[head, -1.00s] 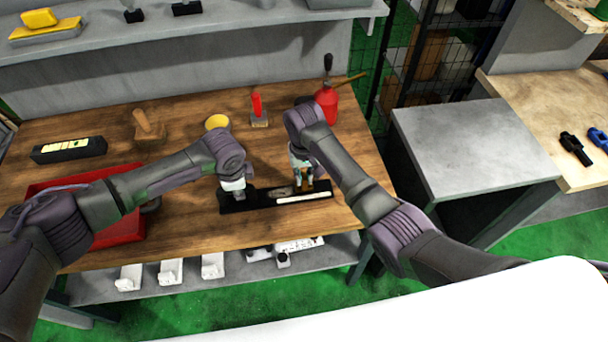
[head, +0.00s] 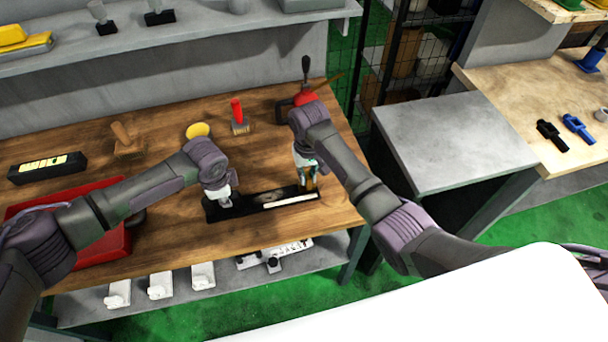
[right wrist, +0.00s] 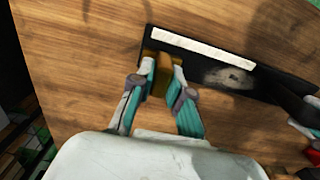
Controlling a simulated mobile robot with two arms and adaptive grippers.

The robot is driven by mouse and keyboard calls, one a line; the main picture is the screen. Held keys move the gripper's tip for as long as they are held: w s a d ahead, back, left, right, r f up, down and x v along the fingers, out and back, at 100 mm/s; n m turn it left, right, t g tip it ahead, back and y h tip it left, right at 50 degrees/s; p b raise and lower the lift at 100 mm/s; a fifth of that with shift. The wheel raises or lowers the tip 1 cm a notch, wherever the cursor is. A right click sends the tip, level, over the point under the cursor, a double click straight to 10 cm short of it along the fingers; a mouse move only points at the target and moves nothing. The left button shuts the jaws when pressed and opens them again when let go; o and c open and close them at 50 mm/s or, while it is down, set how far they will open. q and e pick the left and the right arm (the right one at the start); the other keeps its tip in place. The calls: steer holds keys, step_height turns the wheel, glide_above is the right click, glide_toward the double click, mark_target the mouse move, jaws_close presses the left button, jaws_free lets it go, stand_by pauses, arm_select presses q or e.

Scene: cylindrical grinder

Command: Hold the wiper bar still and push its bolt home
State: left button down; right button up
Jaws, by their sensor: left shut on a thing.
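The wiper bar (head: 248,207) is a long black bar with a white strip, lying on the wooden bench. It also shows in the right wrist view (right wrist: 205,68). My left gripper (head: 219,201) is shut on the bar's left end; its fingertips are small and partly hidden in the head view. My right gripper (head: 307,182) is at the bar's right end, pointing down. In the right wrist view its teal and grey fingers (right wrist: 163,75) stand on both sides of a brass-coloured bolt (right wrist: 160,80) and appear closed on it. The bolt's lower end is hidden.
A red tray (head: 115,243) lies left on the wooden bench (head: 165,235). Behind stand a red-handled brush (head: 238,115), a yellow disc (head: 197,131), a wooden-handled tool (head: 125,138) and a red can (head: 304,97). A grey cabinet (head: 450,140) stands to the right.

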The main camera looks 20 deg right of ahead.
mark_target(309, 174)
arm_select(q)
steer(key=shift+a, duration=0.25)
arm_select(e)
steer(key=o, duration=0.4)
steer(key=shift+d, duration=0.15)
arm_select(q)
steer(key=shift+d, duration=0.15)
arm_select(e)
step_height(309, 174, up, 12)
arm_select(q)
steer(key=c, duration=0.9)
jaws_free()
